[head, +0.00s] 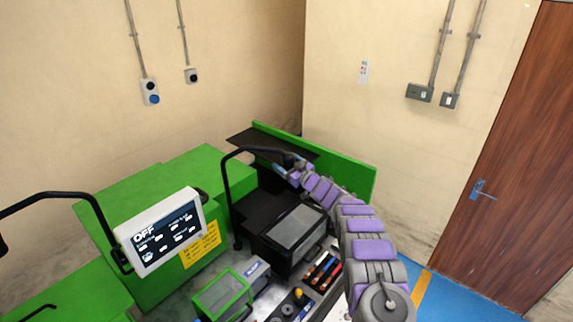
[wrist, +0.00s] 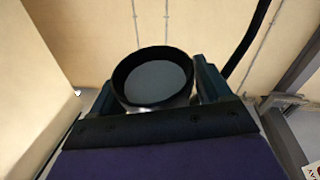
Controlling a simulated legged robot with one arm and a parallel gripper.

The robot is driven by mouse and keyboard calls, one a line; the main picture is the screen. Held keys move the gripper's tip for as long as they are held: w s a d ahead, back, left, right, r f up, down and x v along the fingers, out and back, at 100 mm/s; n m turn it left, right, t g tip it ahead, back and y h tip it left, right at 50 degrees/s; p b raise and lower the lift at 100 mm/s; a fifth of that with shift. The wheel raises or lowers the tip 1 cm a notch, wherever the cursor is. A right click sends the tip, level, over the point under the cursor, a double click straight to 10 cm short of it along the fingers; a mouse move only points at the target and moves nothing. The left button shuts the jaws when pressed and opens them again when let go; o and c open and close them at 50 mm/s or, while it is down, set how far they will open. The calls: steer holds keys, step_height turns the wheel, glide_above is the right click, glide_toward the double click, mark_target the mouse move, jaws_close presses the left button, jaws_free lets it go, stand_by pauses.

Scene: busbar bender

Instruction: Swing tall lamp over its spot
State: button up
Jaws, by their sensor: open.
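The tall lamp (head: 226,185) is a thin black bent pipe standing on the green machine, its top arm reaching right. In the head view my gripper (head: 291,171) is at the lamp's head end, and the contact there is too small to tell. In the wrist view the lamp head (wrist: 156,81), a round black rim with a grey face, sits between the two fingers of my gripper (wrist: 154,80). The fingers stand apart on either side of it. The lamp's black pipe (wrist: 247,45) shows at the upper right.
A green machine (head: 130,195) carries a white screen (head: 160,238) reading OFF. A second black bent pipe (head: 50,197) rises at the left. A black box with a grey top (head: 298,228) and a tray of tools (head: 322,270) lie below my arm. A green panel (head: 350,178) stands behind.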

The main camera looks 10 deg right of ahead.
steer(key=shift+s+d+f, duration=0.15)
steer(key=shift+s+d, duration=0.1)
steer(key=shift+s, duration=0.15)
steer(key=b+v, duration=0.2)
steer(key=v, duration=1.4)
steer(key=shift+s+d+b, duration=0.2)
steer(key=shift+b, duration=0.15)
